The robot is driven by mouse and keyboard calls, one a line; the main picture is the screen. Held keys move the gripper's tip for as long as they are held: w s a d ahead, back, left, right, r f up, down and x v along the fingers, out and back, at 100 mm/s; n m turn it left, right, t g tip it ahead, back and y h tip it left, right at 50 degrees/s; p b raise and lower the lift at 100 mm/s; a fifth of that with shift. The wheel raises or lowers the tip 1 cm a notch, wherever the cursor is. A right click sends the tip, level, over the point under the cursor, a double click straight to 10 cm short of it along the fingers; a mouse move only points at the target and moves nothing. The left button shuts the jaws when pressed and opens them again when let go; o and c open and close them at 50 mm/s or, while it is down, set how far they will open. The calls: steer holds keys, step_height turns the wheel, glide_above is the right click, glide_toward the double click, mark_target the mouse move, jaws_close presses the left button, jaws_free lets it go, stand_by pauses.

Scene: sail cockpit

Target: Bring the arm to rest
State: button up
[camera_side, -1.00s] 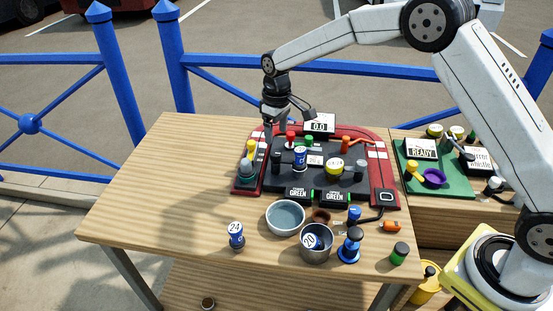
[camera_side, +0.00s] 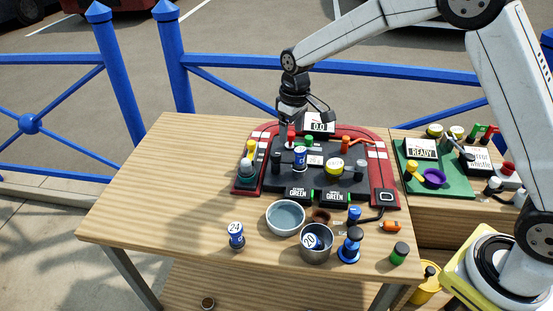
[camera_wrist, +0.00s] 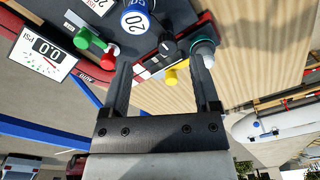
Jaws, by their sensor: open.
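My gripper (camera_side: 290,124) hangs above the back left part of the red and black panel (camera_side: 272,184) in the side view. In the wrist view its two fingers (camera_wrist: 164,80) are spread apart with nothing held between them. In the side view the red-topped knob (camera_side: 291,137) stands close below the gripper. Whether the fingers touch anything is hard to tell.
The panel carries a 0.0 display (camera_side: 319,127) and a blue-white 20 cylinder (camera_side: 300,158). A blue bowl (camera_side: 285,218), a metal cup (camera_side: 316,250) and a 24 cylinder (camera_side: 236,236) stand in front. A green board (camera_side: 455,186) lies right. The wooden table's (camera_side: 150,190) left side is clear.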

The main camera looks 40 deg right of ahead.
steer(key=s+d+m+t, duration=0.1)
steer(key=s+d, duration=0.1)
steer(key=s, duration=0.9)
steer(key=s+d+m+t, duration=0.1)
steer(key=s+d+m, duration=0.1)
steer(key=s, duration=0.9)
steer(key=shift+s+d+f, duration=0.25)
steer(key=shift+s+f, duration=0.15)
steer(key=shift+f, duration=0.05)
